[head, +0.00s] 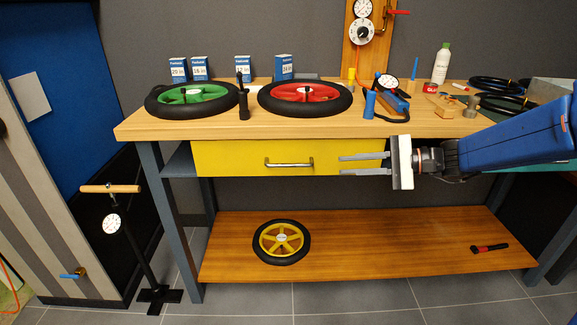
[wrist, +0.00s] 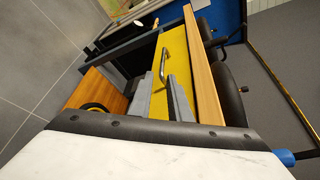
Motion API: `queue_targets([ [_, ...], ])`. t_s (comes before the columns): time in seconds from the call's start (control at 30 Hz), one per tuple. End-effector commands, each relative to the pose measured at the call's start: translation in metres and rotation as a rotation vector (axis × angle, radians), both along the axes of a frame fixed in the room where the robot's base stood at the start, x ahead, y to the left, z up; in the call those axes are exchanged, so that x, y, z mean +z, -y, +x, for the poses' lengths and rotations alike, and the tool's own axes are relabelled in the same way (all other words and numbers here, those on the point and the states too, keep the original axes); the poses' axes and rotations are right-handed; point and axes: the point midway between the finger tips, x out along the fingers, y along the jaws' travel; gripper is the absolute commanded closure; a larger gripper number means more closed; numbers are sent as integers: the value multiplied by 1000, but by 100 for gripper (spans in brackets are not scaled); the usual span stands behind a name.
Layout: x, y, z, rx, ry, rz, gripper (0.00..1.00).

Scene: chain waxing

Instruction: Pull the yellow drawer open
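The yellow drawer (head: 226,158) sits under the wooden bench top, its front close below the top's edge; it looks shut. Its metal bar handle (head: 289,163) is in the middle of the front. My gripper (head: 341,165) is in front of the drawer's right part, to the right of the handle, with its two grey fingers apart and pointing left. Nothing is between them. In the wrist view the handle (wrist: 163,66) shows just beyond the fingertips (wrist: 160,77), apart from them, against the yellow drawer front (wrist: 173,53).
The bench top (head: 200,129) carries a green wheel (head: 191,93), a red wheel (head: 305,91), boxes and tools. The lower shelf (head: 370,250) holds a yellow wheel (head: 281,236). A floor pump (head: 140,245) stands at left. The space before the drawer's left half is clear.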

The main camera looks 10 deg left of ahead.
Motion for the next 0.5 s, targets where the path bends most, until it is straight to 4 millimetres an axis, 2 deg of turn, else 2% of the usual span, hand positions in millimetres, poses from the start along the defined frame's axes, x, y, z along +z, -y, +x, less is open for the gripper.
queue_targets([
  [0.27,-1,-14,8,-7,-9,23,83],
  [0.5,-9,-47,10,-5,-9,22,83],
])
